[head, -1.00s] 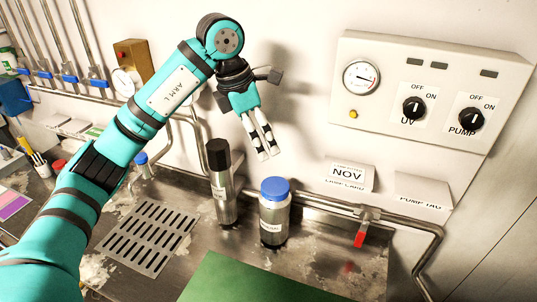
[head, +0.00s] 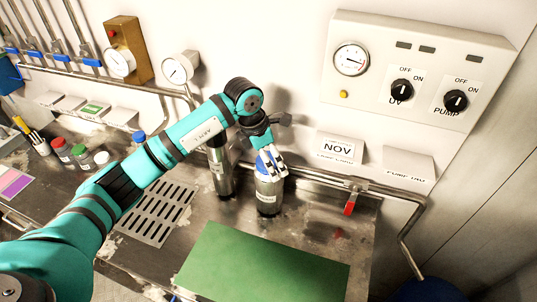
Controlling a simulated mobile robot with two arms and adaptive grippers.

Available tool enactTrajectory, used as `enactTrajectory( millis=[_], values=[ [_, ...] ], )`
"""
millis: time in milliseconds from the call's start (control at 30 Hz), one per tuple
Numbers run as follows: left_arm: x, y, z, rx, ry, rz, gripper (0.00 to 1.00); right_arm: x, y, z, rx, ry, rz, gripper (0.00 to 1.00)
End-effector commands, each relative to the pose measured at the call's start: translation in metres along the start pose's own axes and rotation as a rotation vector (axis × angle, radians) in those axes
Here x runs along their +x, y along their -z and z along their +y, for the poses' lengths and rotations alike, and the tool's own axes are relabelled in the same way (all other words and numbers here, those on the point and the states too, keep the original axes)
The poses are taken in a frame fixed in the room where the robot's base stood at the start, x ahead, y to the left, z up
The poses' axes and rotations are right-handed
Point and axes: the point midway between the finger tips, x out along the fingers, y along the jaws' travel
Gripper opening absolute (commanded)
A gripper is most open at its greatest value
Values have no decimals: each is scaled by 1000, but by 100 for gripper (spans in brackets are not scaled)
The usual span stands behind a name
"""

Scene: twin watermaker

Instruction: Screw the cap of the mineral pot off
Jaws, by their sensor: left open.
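The mineral pot (head: 268,193) is a grey metal jar with a white label, standing upright on the steel counter. Its blue cap (head: 263,162) is on top and partly hidden by my left gripper. My left gripper (head: 274,172) points down over the cap, its pale fingers open at the cap's near right side. I cannot tell whether the fingers touch the cap. My right gripper is not in view.
A tall metal cylinder (head: 219,178) stands close left of the pot, partly behind my left arm. A green mat (head: 262,265) lies in front. A drain grate (head: 158,213) is at left.

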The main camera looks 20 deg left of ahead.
Motion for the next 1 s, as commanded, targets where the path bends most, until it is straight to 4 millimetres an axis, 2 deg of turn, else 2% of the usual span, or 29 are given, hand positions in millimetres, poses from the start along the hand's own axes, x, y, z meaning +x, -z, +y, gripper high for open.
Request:
enactTrajectory(
  millis=[300, 767, 800, 1000],
  values=[
    [3, 0, 0, 0, -1, 0, 96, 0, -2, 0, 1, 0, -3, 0],
    [2, 0, 0, 0, 0, 1, 36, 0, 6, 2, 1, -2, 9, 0],
    [2, 0, 0, 0, 0, 1, 62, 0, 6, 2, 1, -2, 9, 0],
    [2, 0, 0, 0, 0, 1, 36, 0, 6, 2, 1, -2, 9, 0]
  ],
)
